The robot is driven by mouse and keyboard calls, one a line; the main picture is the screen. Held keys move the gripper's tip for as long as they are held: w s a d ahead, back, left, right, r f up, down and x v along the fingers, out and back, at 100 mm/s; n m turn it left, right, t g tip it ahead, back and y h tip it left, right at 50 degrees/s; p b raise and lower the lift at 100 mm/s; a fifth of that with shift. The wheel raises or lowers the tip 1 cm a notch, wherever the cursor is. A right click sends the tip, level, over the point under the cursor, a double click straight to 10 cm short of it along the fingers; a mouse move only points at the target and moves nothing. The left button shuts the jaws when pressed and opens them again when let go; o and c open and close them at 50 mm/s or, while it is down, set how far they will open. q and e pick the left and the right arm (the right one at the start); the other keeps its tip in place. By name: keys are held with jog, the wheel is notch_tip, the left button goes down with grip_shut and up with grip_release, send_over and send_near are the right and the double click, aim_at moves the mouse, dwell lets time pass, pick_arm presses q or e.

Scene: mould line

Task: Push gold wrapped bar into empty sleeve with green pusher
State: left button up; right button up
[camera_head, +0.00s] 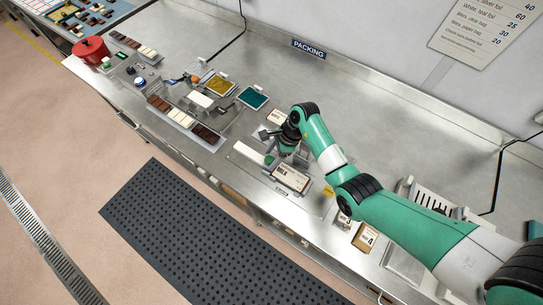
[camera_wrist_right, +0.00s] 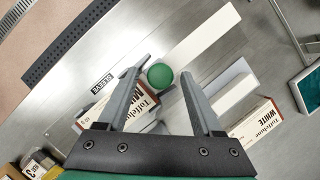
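A green round pusher knob (camera_wrist_right: 160,76) lies between the fingertips of my right gripper (camera_wrist_right: 160,80), which is open. The fingers stand on either side of it; contact cannot be told. In the head view the right gripper (camera_head: 280,148) is low over the bench, with the green knob (camera_head: 269,159) beside it. The Milk sleeve (camera_head: 291,178) lies just in front; it also shows partly behind a finger in the wrist view (camera_wrist_right: 146,107). Whether it is empty is hidden. I cannot make out a gold wrapped bar. My left gripper is not in view.
White rails (camera_wrist_right: 205,43) flank the knob. Gold (camera_head: 220,86) and teal (camera_head: 253,97) squares lie further left in the head view, with chocolate bar trays (camera_head: 171,111). Bare steel lies behind.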

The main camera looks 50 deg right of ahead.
grip_shut()
dwell(1.2)
